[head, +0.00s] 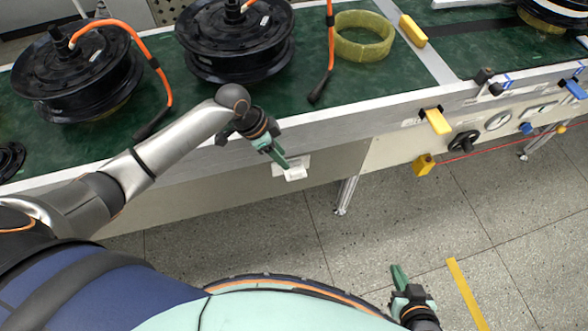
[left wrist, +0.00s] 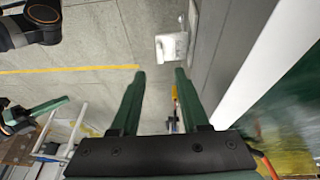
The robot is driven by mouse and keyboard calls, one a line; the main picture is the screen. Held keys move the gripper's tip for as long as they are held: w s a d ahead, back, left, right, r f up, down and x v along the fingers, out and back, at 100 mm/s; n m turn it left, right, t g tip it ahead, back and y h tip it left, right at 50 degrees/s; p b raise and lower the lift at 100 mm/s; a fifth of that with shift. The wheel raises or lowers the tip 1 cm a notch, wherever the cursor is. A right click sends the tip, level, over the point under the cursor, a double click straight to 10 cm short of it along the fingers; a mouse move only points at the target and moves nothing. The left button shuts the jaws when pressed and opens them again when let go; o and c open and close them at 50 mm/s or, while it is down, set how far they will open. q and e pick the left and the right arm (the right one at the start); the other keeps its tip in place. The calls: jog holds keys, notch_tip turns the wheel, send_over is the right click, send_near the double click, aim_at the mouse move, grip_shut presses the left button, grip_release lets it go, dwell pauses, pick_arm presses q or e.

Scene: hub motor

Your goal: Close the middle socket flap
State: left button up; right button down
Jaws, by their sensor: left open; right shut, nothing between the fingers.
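Along the side of the conveyor frame are a white socket box (head: 293,168) with its flap sticking out, a yellow flap (head: 437,121) to its right, and a blue flap (head: 574,88) further right. The yellow flap, the middle of these three, sticks out from the frame. My left gripper (head: 280,158) is open and empty, right beside the white socket. In the left wrist view the white socket (left wrist: 172,45) lies just beyond my open fingertips (left wrist: 160,72); contact cannot be told. My right gripper (head: 399,274) is shut and empty, low over the floor, far from the flaps.
Black hub motors (head: 236,40) with orange cables and a yellow ring (head: 363,36) lie on the green conveyor top (head: 200,120). A black handwheel (head: 464,142) and a hanging yellow block (head: 424,165) are on the frame side.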

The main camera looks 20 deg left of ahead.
aim_at(296, 172)
pick_arm(q)
jog(key=b+x, duration=0.1)
jog(key=x, duration=0.7)
jog(key=shift+d+f, duration=0.1)
jog(key=shift+f, duration=0.1)
grip_shut()
